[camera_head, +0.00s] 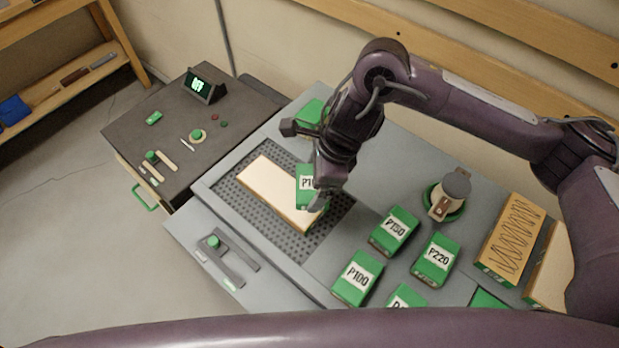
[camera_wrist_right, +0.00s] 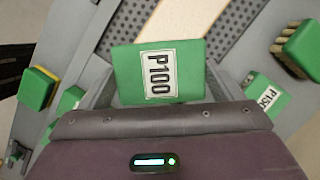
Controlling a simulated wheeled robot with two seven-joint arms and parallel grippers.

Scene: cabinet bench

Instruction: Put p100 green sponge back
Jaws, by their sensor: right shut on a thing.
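My right gripper (camera_head: 318,188) is shut on a green sponge labelled P100 (camera_head: 304,183). It holds the sponge over the right part of a pale board (camera_head: 265,185) on a dark perforated panel (camera_head: 337,213). Whether the sponge touches the board is not clear. The held P100 sponge (camera_wrist_right: 185,70) also shows between the fingers in the right wrist view, its label facing the camera. Another green block marked P100 (camera_head: 357,278) stands on the grey bench at the front. My left gripper is not in view.
Green blocks marked P150 (camera_head: 394,231) and P220 (camera_head: 436,260) stand near the other P100 block. A round-based tool (camera_head: 455,188) and a scribbled wooden block (camera_head: 510,238) are at the right. A dark cabinet (camera_head: 180,125) with a small display (camera_head: 203,86) stands left.

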